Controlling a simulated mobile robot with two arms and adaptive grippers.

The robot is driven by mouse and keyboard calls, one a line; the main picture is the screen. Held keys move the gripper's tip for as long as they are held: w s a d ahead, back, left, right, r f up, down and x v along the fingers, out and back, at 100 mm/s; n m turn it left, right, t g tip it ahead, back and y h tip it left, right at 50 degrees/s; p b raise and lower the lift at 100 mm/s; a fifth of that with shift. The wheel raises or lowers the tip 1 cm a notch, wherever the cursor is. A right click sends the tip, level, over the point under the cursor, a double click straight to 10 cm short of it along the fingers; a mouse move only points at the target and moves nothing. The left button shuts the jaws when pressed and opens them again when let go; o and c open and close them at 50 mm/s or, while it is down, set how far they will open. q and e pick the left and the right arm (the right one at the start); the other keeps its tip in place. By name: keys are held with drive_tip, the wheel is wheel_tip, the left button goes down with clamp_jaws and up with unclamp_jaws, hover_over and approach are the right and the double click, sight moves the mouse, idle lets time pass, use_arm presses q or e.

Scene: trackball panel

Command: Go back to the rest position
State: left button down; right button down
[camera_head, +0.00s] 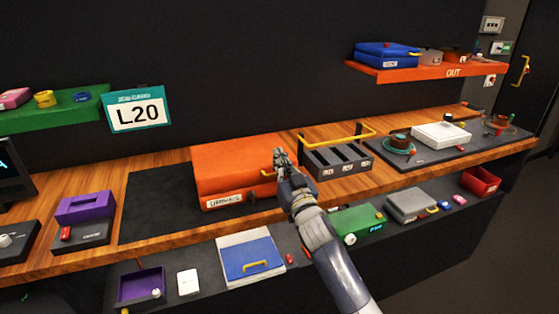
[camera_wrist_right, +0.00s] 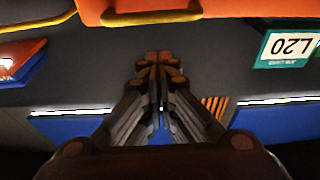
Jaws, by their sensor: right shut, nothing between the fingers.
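My right gripper (camera_head: 281,158) is in the middle of the head view, at the right end of a large orange box (camera_head: 235,163) on the wooden bench. It overlaps the box's edge in the picture; I cannot tell whether it touches. In the right wrist view, my right gripper (camera_wrist_right: 160,60) has its fingers together with nothing between them. A yellow handle on an orange surface (camera_wrist_right: 240,8) shows ahead of the fingertips in that view. My left gripper is not in view.
A grey slotted holder (camera_head: 338,160) with a yellow bar stands right of the gripper. A lower shelf below holds a blue-and-white case (camera_head: 250,258) and a green box (camera_head: 352,219). An orange shelf (camera_head: 430,67) is at upper right. A dark mat (camera_head: 155,205) is bare on the left.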

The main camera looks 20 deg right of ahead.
drive_tip(key=f+b+v, duration=0.2)
drive_tip(key=b+v, duration=0.1)
drive_tip(key=v, duration=0.6)
wheel_tip(320, 180, down, 24)
drive_tip(key=s+a+g, duration=0.1)
drive_tip(key=g, duration=0.4)
drive_tip(key=s+a+f+g, duration=0.15)
drive_tip(key=s+f, duration=0.25)
drive_tip(key=f, duration=0.4)
drive_tip(key=s+f+n+g, duration=0.1)
drive_tip(key=s+f+g, duration=0.1)
drive_tip(key=s+f, duration=0.35)
drive_tip(key=s+a+f+g, duration=0.1)
drive_tip(key=s+f+g, duration=0.15)
drive_tip(key=f, duration=0.75)
drive_tip(key=s+a+f+n+g+y, duration=0.1)
drive_tip(key=s+f+g, duration=0.1)
drive_tip(key=s+f, duration=0.7)
drive_tip(key=s+f+g, duration=0.3)
drive_tip(key=s+f, duration=0.3)
drive_tip(key=s, duration=0.6)
drive_tip(key=s+f+g, duration=0.1)
drive_tip(key=s+f, duration=0.2)
drive_tip(key=s, duration=0.6)
drive_tip(key=s+f+n+g, duration=0.1)
drive_tip(key=s+f+g, duration=0.1)
drive_tip(key=s, duration=0.8)
drive_tip(key=shift+a+f+g, duration=0.3)
drive_tip(key=shift+f, duration=0.25)
